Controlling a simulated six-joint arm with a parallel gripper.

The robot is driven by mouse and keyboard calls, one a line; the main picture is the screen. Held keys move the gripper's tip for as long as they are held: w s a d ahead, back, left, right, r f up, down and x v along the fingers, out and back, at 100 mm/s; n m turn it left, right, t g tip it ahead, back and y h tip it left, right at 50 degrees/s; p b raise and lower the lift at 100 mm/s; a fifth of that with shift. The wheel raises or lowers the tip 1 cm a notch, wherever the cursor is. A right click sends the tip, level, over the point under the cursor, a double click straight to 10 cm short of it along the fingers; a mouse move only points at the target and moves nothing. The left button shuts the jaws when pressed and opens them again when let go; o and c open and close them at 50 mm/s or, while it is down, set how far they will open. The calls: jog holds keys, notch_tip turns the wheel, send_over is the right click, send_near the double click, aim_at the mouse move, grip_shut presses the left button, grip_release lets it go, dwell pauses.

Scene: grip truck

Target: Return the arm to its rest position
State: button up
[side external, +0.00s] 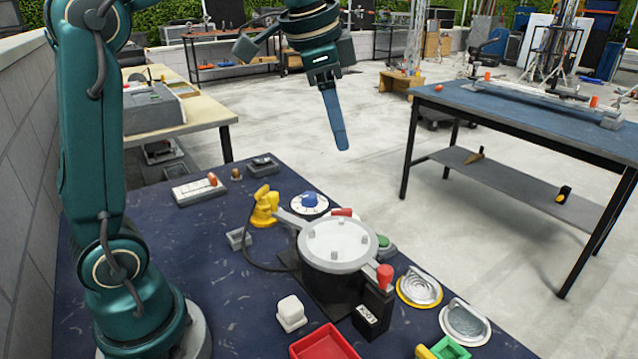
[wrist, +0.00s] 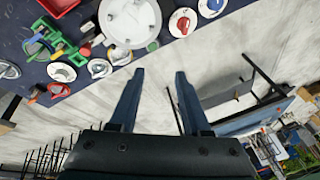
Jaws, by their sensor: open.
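My gripper (side external: 335,118) is raised above the far side of the dark blue work table (side external: 130,230), with its fingers pointing down. In the wrist view my gripper (wrist: 158,88) shows two separated fingers with nothing between them. Past the fingertips lie the pale floor and the table's edge. My teal arm stands at the left of the side view. No object is held.
On the table are a round silver-lidded device (side external: 338,245), a yellow object (side external: 265,207), a blue knob (side external: 310,202), a red tray (side external: 324,345) and a white block (side external: 291,312). A blue-topped bench (side external: 530,122) stands at right. Open floor lies between.

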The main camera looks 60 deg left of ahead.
jog(key=s+d+f+n+t, duration=0.1)
jog(key=s+d+n, duration=0.15)
jog(key=s, duration=0.65)
jog(key=s+d+f+n, duration=0.1)
jog(key=s+f+n, duration=0.2)
jog(key=s+f, duration=0.3)
notch_tip(320, 180, down, 3)
jog(key=shift+d+r+n+t+h, duration=0.2)
jog(key=shift+d+n+t+h, duration=0.1)
jog(key=shift+d+n, duration=0.1)
